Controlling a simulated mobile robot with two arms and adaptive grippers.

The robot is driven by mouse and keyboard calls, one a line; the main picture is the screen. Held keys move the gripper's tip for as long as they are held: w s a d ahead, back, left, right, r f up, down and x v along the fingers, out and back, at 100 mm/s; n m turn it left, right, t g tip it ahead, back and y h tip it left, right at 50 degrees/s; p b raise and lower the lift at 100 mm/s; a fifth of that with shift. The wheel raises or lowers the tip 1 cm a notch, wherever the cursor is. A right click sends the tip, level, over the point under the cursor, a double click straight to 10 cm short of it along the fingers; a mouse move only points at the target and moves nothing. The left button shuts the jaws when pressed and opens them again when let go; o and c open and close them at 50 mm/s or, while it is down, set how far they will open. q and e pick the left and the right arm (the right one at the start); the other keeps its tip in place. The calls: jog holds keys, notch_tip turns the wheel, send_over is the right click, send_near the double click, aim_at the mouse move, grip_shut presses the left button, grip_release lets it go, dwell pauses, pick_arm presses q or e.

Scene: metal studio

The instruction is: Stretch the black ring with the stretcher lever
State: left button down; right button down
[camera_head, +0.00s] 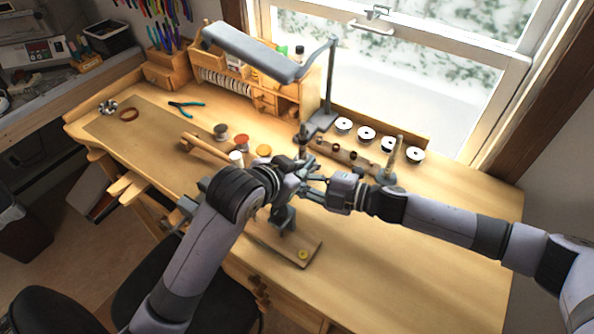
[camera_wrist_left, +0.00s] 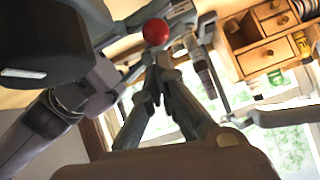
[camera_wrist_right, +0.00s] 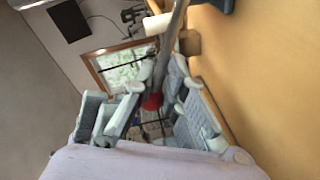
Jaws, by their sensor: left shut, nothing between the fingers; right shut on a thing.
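The grey ring stretcher (camera_head: 283,217) stands at the bench front, partly hidden by my grippers. Its lever shows as a grey rod with a red ball knob (camera_wrist_right: 152,101) in the right wrist view. My right gripper (camera_head: 308,181) comes in from the right and is shut on the lever at the knob. My left gripper (camera_head: 296,166) is shut and empty beside the stretcher. In the left wrist view its closed fingertips (camera_wrist_left: 162,62) are close to the red knob (camera_wrist_left: 156,32). I cannot make out the black ring.
A wooden board (camera_head: 303,243) with a yellow disc lies at the bench front. The bench's right side is clear.

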pick_arm(q)
jog(key=shift+s+a+f, duration=0.15)
jog(key=shift+a+f, duration=0.05)
jog(key=shift+f, duration=0.3)
jog(key=shift+s+a+f, duration=0.15)
jog(key=shift+a+f, duration=0.05)
jog(key=shift+f, duration=0.3)
pick_arm(e)
jog(key=shift+s+a+r, duration=0.1)
jog(key=shift+a+r, duration=0.05)
jog(key=shift+a, duration=0.05)
jog(key=c, duration=1.9)
grip_release()
jog(key=shift+r, duration=0.1)
jog(key=o, duration=0.5)
jog(key=shift+c, duration=0.2)
pick_arm(q)
jog(key=shift+s+a+r, duration=0.1)
jog(key=shift+s+r, duration=0.05)
